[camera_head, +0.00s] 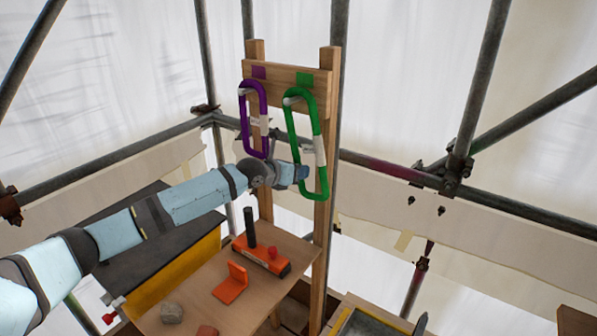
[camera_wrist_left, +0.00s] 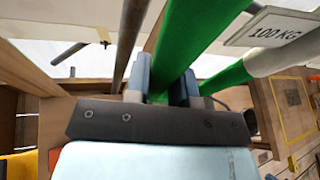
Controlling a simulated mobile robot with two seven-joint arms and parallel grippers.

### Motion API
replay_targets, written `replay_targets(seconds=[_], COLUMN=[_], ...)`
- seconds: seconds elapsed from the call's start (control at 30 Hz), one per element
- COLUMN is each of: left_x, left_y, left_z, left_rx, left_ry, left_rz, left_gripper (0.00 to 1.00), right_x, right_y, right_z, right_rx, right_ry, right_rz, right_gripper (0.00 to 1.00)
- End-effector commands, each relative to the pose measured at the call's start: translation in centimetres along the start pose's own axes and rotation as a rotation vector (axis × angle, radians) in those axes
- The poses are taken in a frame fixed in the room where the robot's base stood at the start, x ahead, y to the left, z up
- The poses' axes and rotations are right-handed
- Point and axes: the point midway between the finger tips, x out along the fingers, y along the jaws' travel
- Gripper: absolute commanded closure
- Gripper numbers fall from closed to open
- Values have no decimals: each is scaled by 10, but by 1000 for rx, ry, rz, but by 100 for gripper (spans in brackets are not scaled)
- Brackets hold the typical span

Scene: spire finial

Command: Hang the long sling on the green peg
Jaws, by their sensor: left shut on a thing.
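The long green sling (camera_head: 291,122) is a tall closed loop with a white label, held upright at the right side of the wooden rack. Its top end is at the pale peg (camera_head: 291,100) below the green square (camera_head: 304,79); the peg seems to pass through the loop, but I cannot tell whether it bears the sling. My left gripper (camera_head: 303,172) is shut on the sling's lower left side. In the left wrist view the fingers (camera_wrist_left: 163,85) close around the green sling (camera_wrist_left: 183,40), near its "100 KG" tag (camera_wrist_left: 272,25). My right gripper is not in view.
A shorter purple sling (camera_head: 264,100) hangs on the left peg (camera_head: 243,91), under a purple square (camera_head: 259,72). Below, a wooden table (camera_head: 200,290) carries orange items (camera_head: 231,284) and stones (camera_head: 171,312). Scaffold tubes (camera_head: 480,85) surround the rack.

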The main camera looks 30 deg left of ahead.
Motion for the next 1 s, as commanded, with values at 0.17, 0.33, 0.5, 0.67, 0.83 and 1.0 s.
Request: replay_targets(seconds=[0.17, 0.33, 0.5, 0.67, 0.83, 1.0], left_x=[0, 0, 0, -8, -37, -76], left_y=[0, 0, 0, 1, 2, 2], left_z=[0, 0, 0, 0, -1, -1], left_rx=[0, 0, 0, 2, 5, 6], left_ry=[-1, -1, 1, 0, 1, 1], left_rz=[0, 0, 0, 1, 2, 2], left_gripper=[68, 48, 48, 48, 48, 48], right_x=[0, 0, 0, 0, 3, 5], right_y=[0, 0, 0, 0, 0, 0], right_z=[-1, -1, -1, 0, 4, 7], right_rx=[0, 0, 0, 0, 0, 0], right_ry=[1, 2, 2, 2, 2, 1], right_rz=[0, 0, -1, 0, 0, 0], right_gripper=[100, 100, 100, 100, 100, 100])
